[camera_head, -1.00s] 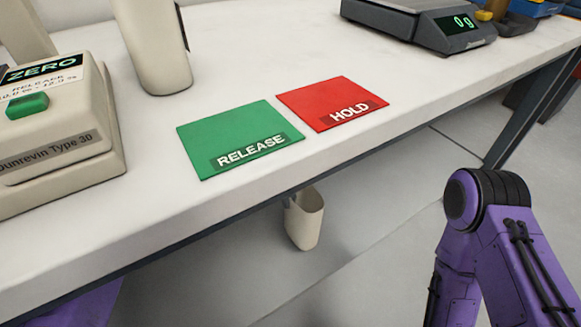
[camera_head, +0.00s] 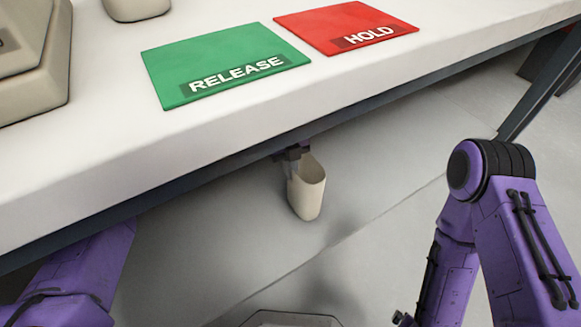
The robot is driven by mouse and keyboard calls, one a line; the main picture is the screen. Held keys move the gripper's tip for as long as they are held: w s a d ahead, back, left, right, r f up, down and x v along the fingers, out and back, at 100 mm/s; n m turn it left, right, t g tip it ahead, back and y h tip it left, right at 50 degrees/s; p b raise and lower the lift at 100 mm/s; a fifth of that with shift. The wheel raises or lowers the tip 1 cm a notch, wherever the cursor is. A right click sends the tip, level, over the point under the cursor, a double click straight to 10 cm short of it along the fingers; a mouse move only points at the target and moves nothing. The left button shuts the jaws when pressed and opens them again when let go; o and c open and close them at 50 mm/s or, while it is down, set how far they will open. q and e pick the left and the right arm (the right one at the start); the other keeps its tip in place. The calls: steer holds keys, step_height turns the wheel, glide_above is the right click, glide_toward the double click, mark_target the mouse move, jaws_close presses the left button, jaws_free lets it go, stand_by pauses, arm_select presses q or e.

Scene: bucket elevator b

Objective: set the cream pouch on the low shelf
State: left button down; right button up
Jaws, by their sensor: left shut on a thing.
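The cream pouch (camera_head: 307,190) hangs below the front edge of the table, open at the top and roughly upright. My left gripper (camera_head: 292,158) is shut on its upper left rim; the gripper shows only in part, as the tabletop hides much of it and of the arm behind. The pouch is clear of the floor as far as I can tell. I cannot make out a low shelf in this view. My right arm stands at the right, and its gripper is out of the picture.
The white table (camera_head: 110,150) carries a green RELEASE card (camera_head: 215,55) and a red HOLD card (camera_head: 340,22). A cream device (camera_head: 40,85) and the base of another cream thing (camera_head: 137,8) stand at the left. The grey floor (camera_head: 390,160) around the pouch is clear.

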arm_select(q)
steer(key=shift+f, duration=0.1)
steer(key=shift+f, duration=0.4)
steer(key=c, duration=1.2)
jaws_free()
steer(key=r+p, duration=0.1)
steer(key=r, duration=0.2)
steer(key=w+r+p, duration=0.1)
steer(key=r, duration=0.3)
steer(key=r+p, duration=0.1)
steer(key=r, duration=0.2)
steer(key=shift+w+a+r, duration=0.2)
steer(key=shift+w+a, duration=0.15)
steer(key=shift+a, duration=0.05)
